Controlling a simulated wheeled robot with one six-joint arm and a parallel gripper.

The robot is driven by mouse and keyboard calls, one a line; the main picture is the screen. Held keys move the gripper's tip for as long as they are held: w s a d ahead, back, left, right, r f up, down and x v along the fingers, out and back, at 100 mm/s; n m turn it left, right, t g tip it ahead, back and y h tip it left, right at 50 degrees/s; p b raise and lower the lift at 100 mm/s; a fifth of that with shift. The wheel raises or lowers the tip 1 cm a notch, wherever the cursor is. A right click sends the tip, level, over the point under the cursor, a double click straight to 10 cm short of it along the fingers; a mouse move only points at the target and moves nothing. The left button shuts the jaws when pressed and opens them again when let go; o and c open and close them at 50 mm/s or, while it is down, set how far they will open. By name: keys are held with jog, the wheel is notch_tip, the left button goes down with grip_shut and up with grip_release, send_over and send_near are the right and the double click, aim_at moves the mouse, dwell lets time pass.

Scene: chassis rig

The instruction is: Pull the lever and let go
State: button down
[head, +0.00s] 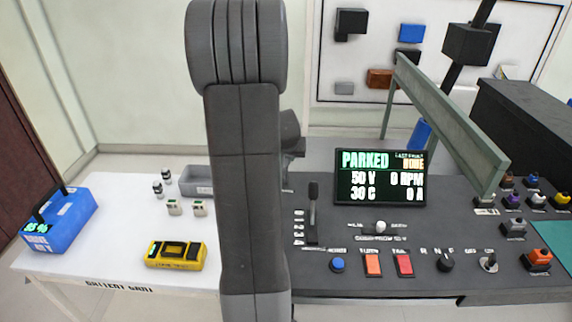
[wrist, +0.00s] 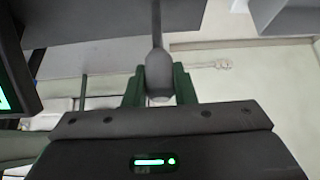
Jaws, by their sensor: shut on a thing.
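In the wrist view, a dark grey lever grip (wrist: 158,74) on a thin shaft sits between the two green fingers of my gripper (wrist: 158,90). The fingers are shut on it, one on each side. In the head view my own arm covers the place where my gripper is, so the fingers and the held grip are hidden there. A small black-handled lever (head: 313,195) stands upright beside a 0-to-4 scale on the console, with no fingers visible on it. I cannot tell from the head view how the held lever is tilted.
The console screen (head: 380,177) reads PARKED, 0 RPM. Buttons, switches and a small knob (head: 381,227) line the console (head: 330,285). A sloping green-grey beam (head: 450,120) rises at right. A white cart (head: 120,235) at left carries a blue battery (head: 60,220) and a yellow meter (head: 175,255).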

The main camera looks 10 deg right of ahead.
jog(key=shift+s+f+b, duration=0.25)
jog(key=shift+s+b, duration=0.1)
jog(key=shift+b, duration=0.35)
jog(key=shift+s+a, duration=0.15)
jog(key=shift+s, duration=0.3)
jog(key=c, duration=1.2)
grip_release()
jog(key=shift+s+r, duration=0.1)
jog(key=shift+r, duration=0.1)
jog(key=v, duration=1.3)
jog(key=shift+s+a+r, duration=0.1)
jog(key=shift+s, duration=0.3)
